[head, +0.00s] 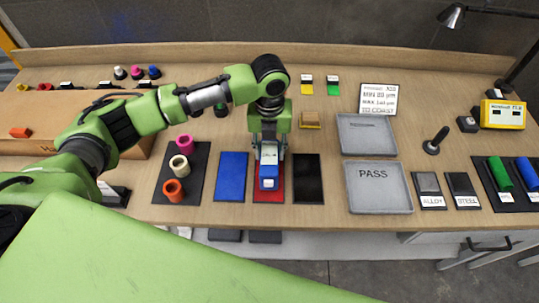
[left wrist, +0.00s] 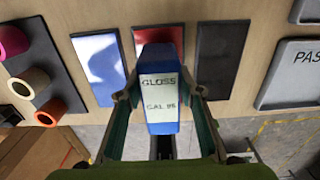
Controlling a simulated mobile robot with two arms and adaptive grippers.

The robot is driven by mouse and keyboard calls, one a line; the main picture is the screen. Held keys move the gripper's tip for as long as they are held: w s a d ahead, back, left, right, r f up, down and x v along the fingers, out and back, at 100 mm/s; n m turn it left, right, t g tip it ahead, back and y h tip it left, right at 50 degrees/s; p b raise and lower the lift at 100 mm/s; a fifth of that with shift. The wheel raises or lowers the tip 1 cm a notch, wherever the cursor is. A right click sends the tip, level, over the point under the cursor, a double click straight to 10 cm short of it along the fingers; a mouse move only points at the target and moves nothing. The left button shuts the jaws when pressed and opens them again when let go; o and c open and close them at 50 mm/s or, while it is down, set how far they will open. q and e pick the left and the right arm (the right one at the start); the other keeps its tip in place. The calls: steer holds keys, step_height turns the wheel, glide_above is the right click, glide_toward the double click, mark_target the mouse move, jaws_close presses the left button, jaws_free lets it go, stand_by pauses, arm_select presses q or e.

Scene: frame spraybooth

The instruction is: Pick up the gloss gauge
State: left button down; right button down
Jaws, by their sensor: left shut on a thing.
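The gloss gauge (left wrist: 159,88) is a blue block with a white label reading "GLOSS" and "CAL 95" in the left wrist view. In the head view the gauge (head: 269,172) appears over the red panel (head: 269,192), between the blue panel (head: 231,178) and the black panel (head: 307,178). My left gripper (left wrist: 160,105) has a finger on each side of the gauge and is shut on it. In the head view the left gripper (head: 269,154) points down at the bench. I cannot tell whether the gauge touches the panel. My right gripper is not in view.
A dark mat (head: 169,192) with pink, cream and orange rings lies left of the panels. A grey PASS tray (head: 379,209) and another grey tray (head: 345,138) stand to the right. Bare bench shows between the black panel and the trays.

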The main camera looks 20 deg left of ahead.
mark_target(269, 174)
arm_select(q)
steer(key=s+r, duration=0.1)
steer(key=r, duration=0.1)
steer(key=s+d+r+b, duration=0.1)
steer(key=r, duration=0.1)
steer(key=s+r+b, duration=0.1)
steer(key=s+r, duration=0.1)
steer(key=shift+s+d+r, duration=0.1)
steer(key=shift+d+r, duration=0.05)
steer(key=shift+r, duration=0.25)
steer(key=s+d+r+b, duration=0.1)
steer(key=s+r, duration=0.3)
steer(key=s, duration=0.5)
steer(key=shift+s+d+r, duration=0.2)
steer(key=shift+d+r, duration=0.2)
steer(key=shift+d, duration=0.4)
steer(key=shift+w+f+b, duration=0.1)
steer(key=shift+w+b, duration=0.05)
steer(key=shift+b, duration=0.15)
